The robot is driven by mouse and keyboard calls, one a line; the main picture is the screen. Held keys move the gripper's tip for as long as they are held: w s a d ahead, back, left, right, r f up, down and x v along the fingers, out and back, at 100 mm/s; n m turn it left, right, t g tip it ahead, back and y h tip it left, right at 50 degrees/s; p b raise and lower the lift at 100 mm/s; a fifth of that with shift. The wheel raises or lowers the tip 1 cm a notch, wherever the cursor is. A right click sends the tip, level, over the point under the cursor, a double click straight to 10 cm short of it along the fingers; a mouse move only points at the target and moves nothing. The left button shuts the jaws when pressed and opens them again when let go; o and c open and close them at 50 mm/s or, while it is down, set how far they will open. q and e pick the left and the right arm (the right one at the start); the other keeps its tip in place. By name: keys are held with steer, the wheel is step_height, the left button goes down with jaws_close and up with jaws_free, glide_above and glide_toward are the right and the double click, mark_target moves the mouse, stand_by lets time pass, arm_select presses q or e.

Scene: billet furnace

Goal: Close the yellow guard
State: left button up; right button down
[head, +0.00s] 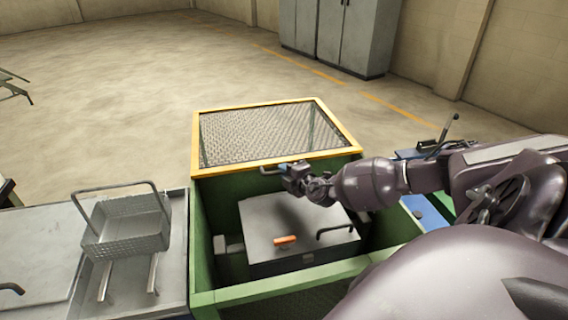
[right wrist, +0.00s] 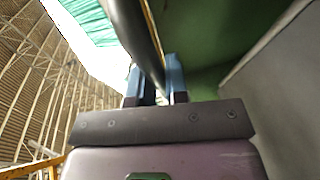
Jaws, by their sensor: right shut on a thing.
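The yellow guard (head: 340,126) is a yellow frame with dark mesh. It shows at the back of the green housing (head: 203,225) in the head view, and the front part of the housing is uncovered. My right gripper (head: 276,170) is at the guard's near edge, around its middle. In the right wrist view its blue fingers (right wrist: 154,82) are shut on a dark bar (right wrist: 137,35), which looks like the guard's handle. The gripper hides most of the handle in the head view. My left gripper is not in view.
A metal basket (head: 125,235) stands on the grey table (head: 35,245) at left. Grey cabinets (head: 345,35) stand far back; the floor between is clear.

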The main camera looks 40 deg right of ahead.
steer(key=s+a+p, duration=0.1)
steer(key=s+a, duration=0.1)
steer(key=s, duration=0.2)
steer(key=s+a+p, duration=0.1)
steer(key=s+a, duration=0.1)
steer(key=s, duration=0.2)
steer(key=s+a+p, duration=0.1)
steer(key=s+a, duration=0.2)
steer(key=s, duration=0.2)
steer(key=shift+a, duration=0.1)
steer(key=shift+s+a, duration=0.2)
steer(key=shift+s, duration=0.2)
steer(key=c, duration=1.1)
jaws_free()
steer(key=shift+c, duration=0.2)
